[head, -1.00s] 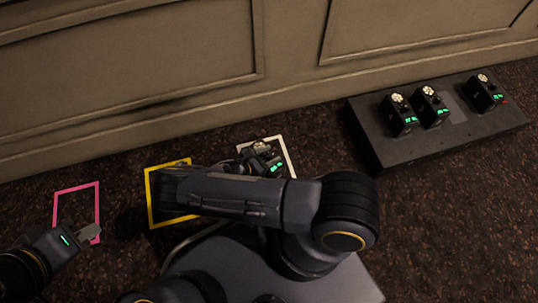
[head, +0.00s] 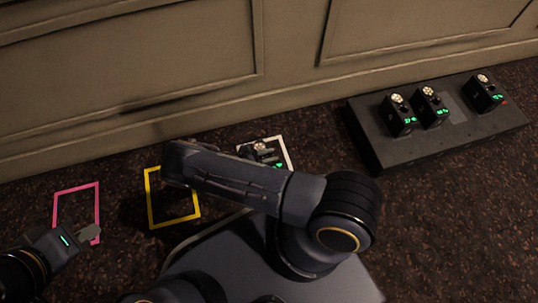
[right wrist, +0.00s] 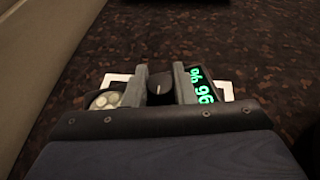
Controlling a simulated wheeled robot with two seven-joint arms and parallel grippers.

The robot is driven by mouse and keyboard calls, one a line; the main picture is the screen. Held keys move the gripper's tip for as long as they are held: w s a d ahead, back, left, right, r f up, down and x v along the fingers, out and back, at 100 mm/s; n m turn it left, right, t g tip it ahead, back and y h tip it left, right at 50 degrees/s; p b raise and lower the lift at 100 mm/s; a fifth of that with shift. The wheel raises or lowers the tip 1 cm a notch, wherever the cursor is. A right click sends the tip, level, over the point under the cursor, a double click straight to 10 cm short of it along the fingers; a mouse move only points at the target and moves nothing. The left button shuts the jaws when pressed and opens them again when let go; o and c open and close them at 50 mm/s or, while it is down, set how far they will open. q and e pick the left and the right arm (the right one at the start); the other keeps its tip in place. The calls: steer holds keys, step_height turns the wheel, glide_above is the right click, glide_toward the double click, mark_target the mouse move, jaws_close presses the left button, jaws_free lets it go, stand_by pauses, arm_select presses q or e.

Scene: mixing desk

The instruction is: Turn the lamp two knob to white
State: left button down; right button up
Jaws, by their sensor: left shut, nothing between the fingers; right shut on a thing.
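A small dark unit (head: 262,157) with a round pale top and a green display stands inside the white frame (head: 290,152) in the head view, partly covered by my right arm. In the right wrist view its black knob (right wrist: 160,88) is between the fingers of my right gripper (right wrist: 160,84), which is shut on it. Its pale round light (right wrist: 105,100) is at left and its green display (right wrist: 201,85), seeming to read 96, is at right. My left gripper (head: 91,233) is shut and empty by the pink frame. I cannot tell which unit is lamp two.
Three similar units with green displays (head: 397,115), (head: 430,106), (head: 483,93) stand on a dark raised box (head: 370,137) at right. A yellow frame (head: 150,205) and a pink frame (head: 76,187) lie empty on the speckled surface. A panelled wall (head: 130,75) stands behind.

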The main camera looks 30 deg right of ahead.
steer(key=m+g+y, duration=0.1)
steer(key=m+g, duration=0.2)
steer(key=g, duration=0.1)
steer(key=m+g+y, duration=0.2)
steer(key=m+g, duration=0.1)
steer(key=m, duration=0.1)
steer(key=shift+g, duration=0.4)
steer(key=m+g+y, duration=0.2)
steer(key=m+y, duration=0.1)
steer(key=m, duration=0.1)
steer(key=shift+f+g+y, duration=0.1)
steer(key=shift+g+y, duration=0.2)
steer(key=m+g+y, duration=0.1)
steer(key=m+y, duration=0.2)
steer(key=y, duration=0.1)
steer(key=shift+m+g, duration=0.3)
steer(key=m+y, duration=0.3)
steer(key=y, duration=0.1)
steer(key=shift+m, duration=0.3)
steer(key=m+y, duration=0.3)
steer(key=y, duration=0.1)
steer(key=shift+m+t, duration=0.4)
steer(key=m+t+y, duration=0.2)
steer(key=m+y, duration=0.2)
steer(key=shift+t, duration=0.4)
steer(key=shift+m+t+y, duration=1.3)
steer(key=shift+m+t, duration=0.1)
steer(key=shift+m, duration=0.2)
